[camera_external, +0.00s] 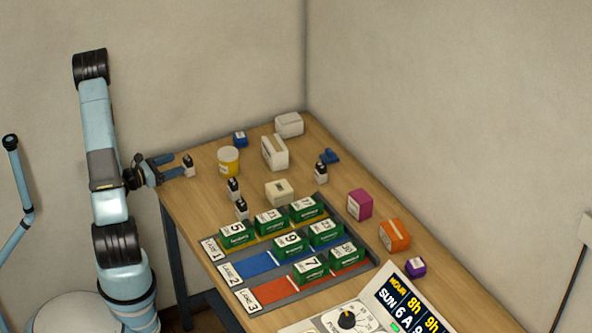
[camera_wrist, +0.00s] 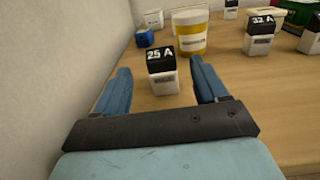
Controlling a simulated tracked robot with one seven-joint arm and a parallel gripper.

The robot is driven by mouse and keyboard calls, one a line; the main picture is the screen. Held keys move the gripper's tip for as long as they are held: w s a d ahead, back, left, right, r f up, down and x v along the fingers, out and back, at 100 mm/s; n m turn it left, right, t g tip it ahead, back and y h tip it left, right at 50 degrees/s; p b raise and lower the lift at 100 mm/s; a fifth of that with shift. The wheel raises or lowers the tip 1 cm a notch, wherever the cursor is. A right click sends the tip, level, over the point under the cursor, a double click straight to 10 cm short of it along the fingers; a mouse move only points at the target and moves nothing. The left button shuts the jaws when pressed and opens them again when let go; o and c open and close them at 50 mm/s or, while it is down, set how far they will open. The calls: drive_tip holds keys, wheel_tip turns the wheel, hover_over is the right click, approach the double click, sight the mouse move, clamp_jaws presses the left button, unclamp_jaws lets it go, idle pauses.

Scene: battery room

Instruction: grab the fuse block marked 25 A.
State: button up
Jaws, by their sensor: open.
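The fuse block marked 25 A (camera_wrist: 162,72) is white with a black top and stands upright on the wooden table. In the wrist view it is straight ahead, between and slightly beyond the tips of my open gripper (camera_wrist: 159,78). In the external view the fuse block (camera_external: 188,167) is at the table's left edge, and my gripper (camera_external: 181,166) points at it with its blue fingers apart. Another fuse block, marked 32 A (camera_wrist: 260,35), stands farther right in the wrist view.
A yellow-and-white tub (camera_wrist: 190,33) and a small blue box (camera_wrist: 144,38) stand behind the fuse block. Several other fuse blocks stand to the right. A wall is close on the left in the wrist view.

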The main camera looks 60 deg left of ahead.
sight(186, 160)
drive_tip(key=shift+w, duration=2.3)
drive_tip(key=shift+c, duration=0.2)
drive_tip(key=c, duration=1.2)
drive_tip(key=shift+o, duration=0.2)
drive_tip(key=shift+r, duration=0.1)
